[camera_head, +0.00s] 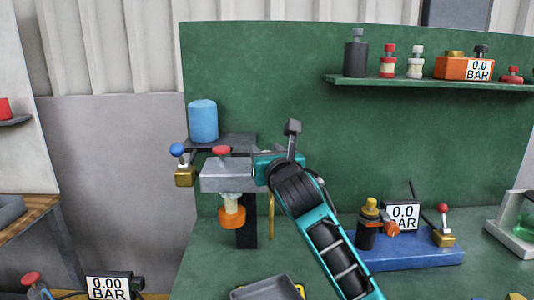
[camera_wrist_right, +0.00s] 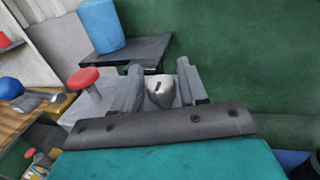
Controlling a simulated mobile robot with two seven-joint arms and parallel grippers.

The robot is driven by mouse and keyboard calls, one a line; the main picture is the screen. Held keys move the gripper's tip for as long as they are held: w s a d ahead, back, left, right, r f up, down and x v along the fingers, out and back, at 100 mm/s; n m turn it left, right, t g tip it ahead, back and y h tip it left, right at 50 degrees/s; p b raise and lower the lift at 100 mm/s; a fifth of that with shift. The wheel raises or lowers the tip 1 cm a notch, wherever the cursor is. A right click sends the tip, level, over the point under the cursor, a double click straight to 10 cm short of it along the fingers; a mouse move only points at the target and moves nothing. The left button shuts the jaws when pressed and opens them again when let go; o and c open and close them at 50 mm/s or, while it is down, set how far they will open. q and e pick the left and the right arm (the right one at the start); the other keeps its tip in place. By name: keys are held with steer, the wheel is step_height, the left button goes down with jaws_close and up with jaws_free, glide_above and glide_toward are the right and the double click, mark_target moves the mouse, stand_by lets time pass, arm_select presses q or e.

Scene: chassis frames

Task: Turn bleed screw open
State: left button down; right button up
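A silvery slotted screw (camera_wrist_right: 160,92), seemingly the bleed screw, shows in the right wrist view between the two grey fingers of my right gripper (camera_wrist_right: 157,82). The fingers stand close on either side of it. I cannot tell whether they touch it. In the head view my right gripper (camera_head: 257,170) is at the right end of a grey metal block (camera_head: 225,178), and the hand hides the screw. The block carries a red knob (camera_head: 221,151) on top, which also shows in the wrist view (camera_wrist_right: 83,78). My left gripper is not in view.
A blue cylinder (camera_head: 203,121) stands on a dark shelf behind the block. A blue-handled brass valve (camera_head: 184,175) is to the left, and an orange knob (camera_head: 231,217) hangs below. A blue base (camera_head: 400,257) with a gauge stands right of my arm.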

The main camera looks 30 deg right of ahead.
steer(key=c, duration=0.7)
